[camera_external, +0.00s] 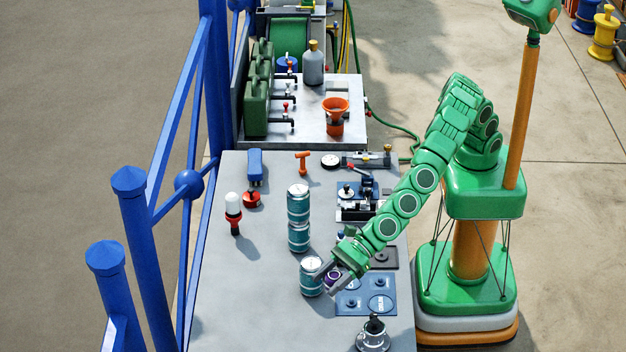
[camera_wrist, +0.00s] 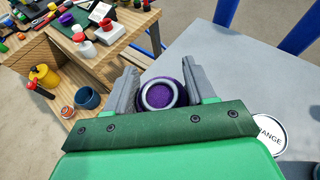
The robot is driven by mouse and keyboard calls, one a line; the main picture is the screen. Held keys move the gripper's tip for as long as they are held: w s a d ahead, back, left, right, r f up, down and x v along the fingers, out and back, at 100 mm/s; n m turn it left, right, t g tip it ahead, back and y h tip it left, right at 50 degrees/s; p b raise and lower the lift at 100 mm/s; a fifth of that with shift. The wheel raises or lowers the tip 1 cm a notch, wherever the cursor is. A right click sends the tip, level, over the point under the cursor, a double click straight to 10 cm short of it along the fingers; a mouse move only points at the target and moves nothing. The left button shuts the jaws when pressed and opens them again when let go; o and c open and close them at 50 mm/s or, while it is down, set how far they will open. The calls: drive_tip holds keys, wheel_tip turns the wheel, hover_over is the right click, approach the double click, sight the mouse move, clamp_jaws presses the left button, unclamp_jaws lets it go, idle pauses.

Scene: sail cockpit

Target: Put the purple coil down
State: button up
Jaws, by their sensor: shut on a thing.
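The purple coil (camera_wrist: 162,95) is a short round piece with a pale ring, held between the two grey fingers of my gripper (camera_wrist: 160,88) in the wrist view. In the external view my gripper (camera_external: 334,275) is low over the right side of the grey table, with the purple coil (camera_external: 333,279) partly hidden between its fingers. The coil is just right of a single teal can (camera_external: 310,284) and near the blue plate. I cannot tell whether the coil touches anything below it.
A blue plate (camera_external: 365,301) with round marks lies right of the gripper. A stack of teal cans (camera_external: 298,206) stands behind it, and a dark metal fitting (camera_external: 373,335) stands in front. A white-topped can (camera_wrist: 268,133) shows close by. The grey table's (camera_external: 240,300) left front is clear.

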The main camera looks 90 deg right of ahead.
hover_over(327, 325)
wheel_tip(327, 325, down, 6)
drive_tip(key=s+d+r+m, duration=0.1)
drive_tip(key=s+d+r, duration=0.4)
drive_tip(key=s+d, duration=0.45)
drive_tip(key=shift+w+a+f, duration=2.15)
drive_tip(key=shift+a+f, duration=0.05)
drive_tip(key=shift+f, duration=0.15)
drive_tip(key=shift+w+a+f, duration=2.15)
drive_tip(key=shift+a+f, duration=0.05)
drive_tip(key=shift+f, duration=0.15)
drive_tip(key=shift+w+a+f, duration=0.4)
drive_tip(key=shift+f, duration=1.7)
